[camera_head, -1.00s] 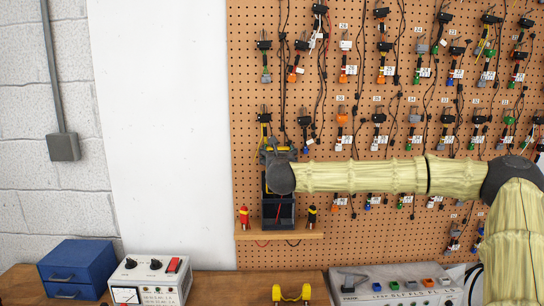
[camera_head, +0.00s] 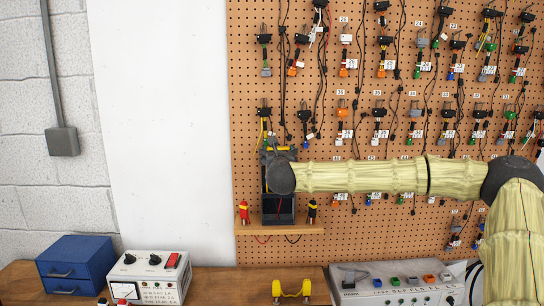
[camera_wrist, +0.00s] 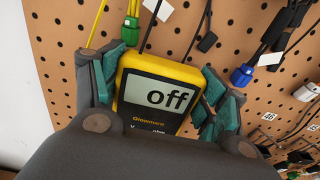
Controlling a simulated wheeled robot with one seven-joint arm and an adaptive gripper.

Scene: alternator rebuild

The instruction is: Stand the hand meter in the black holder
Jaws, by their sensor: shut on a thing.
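The hand meter (camera_wrist: 150,118) is yellow with a grey screen reading "off". In the wrist view it sits between the green-padded fingers of my gripper (camera_wrist: 163,82), which is shut on it. In the head view my gripper (camera_head: 277,153) is in front of the pegboard, right above the black holder (camera_head: 278,217). The holder is an open-topped box on a small wooden shelf. My wrist hides most of the meter and part of the holder's upper area there, so I cannot tell whether the meter's lower end is inside the holder.
The wooden shelf (camera_head: 252,230) also carries a red probe (camera_head: 244,212) at left and a black probe (camera_head: 312,211) at right. The pegboard (camera_head: 365,235) behind holds many hanging leads. Below, the bench has a blue drawer box (camera_head: 75,266), a white meter box (camera_head: 150,278) and a yellow cradle (camera_head: 291,290).

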